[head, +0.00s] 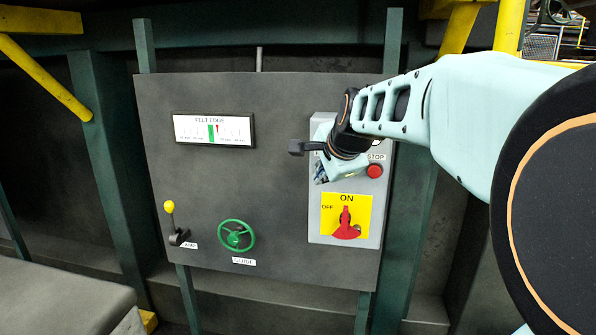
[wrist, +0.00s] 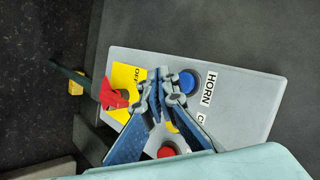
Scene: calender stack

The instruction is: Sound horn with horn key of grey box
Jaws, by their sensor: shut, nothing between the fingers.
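The grey box (head: 316,225) is mounted at the right of a dark panel; its face also shows in the wrist view (wrist: 262,92). In the wrist view the blue key (wrist: 188,82) stands beside the HORN label (wrist: 208,88). My gripper (wrist: 160,74) is shut and empty, its fingertips over the box between the blue key and the yellow switch plate, just left of the key. I cannot tell whether they touch anything. In the head view my gripper (head: 320,174) and wrist cover the box's upper part and hide the blue key.
The red STOP button (head: 374,171) and the red rotary switch (head: 346,222) on its yellow plate are on the same box. A yellow button (wrist: 172,127) is partly hidden by my fingers. A green handwheel (head: 235,235), yellow-knobbed lever (head: 169,207) and gauge (head: 214,130) are further left.

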